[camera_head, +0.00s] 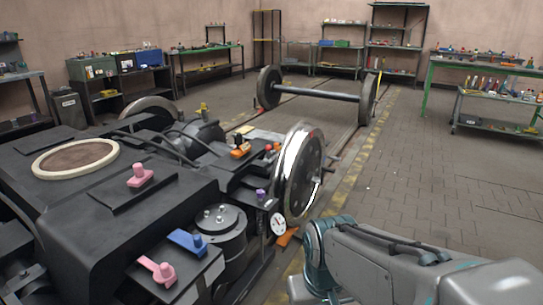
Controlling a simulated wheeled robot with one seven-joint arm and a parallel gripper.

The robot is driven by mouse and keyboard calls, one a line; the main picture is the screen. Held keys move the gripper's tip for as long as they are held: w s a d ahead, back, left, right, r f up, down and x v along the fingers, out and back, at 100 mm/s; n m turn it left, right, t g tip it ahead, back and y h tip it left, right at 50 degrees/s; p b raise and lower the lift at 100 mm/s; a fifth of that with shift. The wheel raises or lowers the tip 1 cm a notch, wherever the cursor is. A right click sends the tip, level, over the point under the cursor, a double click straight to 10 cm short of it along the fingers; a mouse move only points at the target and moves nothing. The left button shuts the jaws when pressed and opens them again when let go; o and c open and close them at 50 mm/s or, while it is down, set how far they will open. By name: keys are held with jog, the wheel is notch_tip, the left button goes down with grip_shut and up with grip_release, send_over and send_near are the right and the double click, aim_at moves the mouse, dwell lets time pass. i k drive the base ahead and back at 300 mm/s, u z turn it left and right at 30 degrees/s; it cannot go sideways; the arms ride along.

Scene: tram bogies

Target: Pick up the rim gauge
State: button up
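I cannot tell for certain which thing is the rim gauge. A small white round dial with a red mark (278,223) is at the side of the black bogie frame (75,215), near the shiny wheel (300,172). An orange piece (288,236) is just right of the dial, low beside the wheel. A blue piece (187,241), a pink piece (157,269) and another pink piece (139,176) are on top of the bogie. My arm reaches in from the lower right; its gripper does not show.
An orange-and-black item (241,148) is on the bogie near the wheel. A loose wheelset (318,92) stands on the rails behind. Shelves and a green bench (490,68) with tools line the walls. The paved floor right of the yellow line is clear.

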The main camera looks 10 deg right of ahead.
aim_at(239, 144)
jog(key=z, duration=0.65)
jog(key=i, duration=0.75)
jog(key=z, duration=0.3)
jog(key=i, duration=1.15)
jog(key=u, duration=1.15)
jog(key=i, duration=0.7)
jog(key=u, duration=0.7)
